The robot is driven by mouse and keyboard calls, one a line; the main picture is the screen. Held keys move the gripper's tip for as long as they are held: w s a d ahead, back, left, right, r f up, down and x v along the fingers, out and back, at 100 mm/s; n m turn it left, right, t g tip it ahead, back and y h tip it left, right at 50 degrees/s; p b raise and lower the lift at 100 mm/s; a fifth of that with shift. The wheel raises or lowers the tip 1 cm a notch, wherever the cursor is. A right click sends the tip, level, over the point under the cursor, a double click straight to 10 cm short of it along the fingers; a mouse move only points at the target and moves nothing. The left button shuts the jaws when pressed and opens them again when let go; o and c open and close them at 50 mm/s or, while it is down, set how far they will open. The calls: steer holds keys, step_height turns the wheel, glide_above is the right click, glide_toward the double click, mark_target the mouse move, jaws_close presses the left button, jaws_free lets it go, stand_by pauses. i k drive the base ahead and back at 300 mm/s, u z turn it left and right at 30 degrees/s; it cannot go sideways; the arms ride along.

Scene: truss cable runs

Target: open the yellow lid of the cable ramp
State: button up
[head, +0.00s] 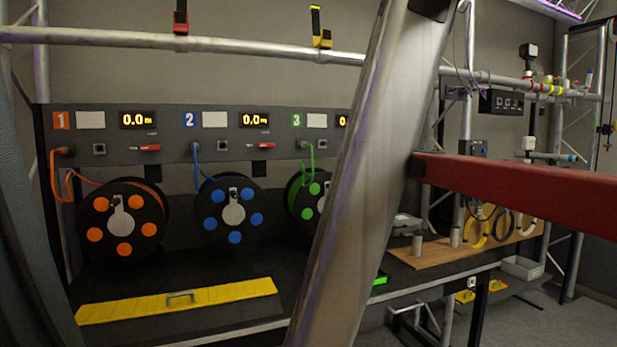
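The yellow lid (230,291) is a long, narrow, ribbed strip lying at the front left of a dark bench. It looks flat and down, with no gap showing along its edges. A small grey handle (180,298) sits at about the middle of the lid. The dark ramp body under the lid cannot be told apart from the bench. My gripper does not show in the head view.
Orange (123,226), blue (234,214) and green (304,199) cable reels stand behind the lid, under a numbered panel (170,128). A large grey diagonal beam (365,170) hides the bench's middle. A red bar (520,186) crosses the right. A wooden board (432,254) lies beyond.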

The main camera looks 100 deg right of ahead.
mark_target(117, 310)
steer(key=z, duration=3.2)
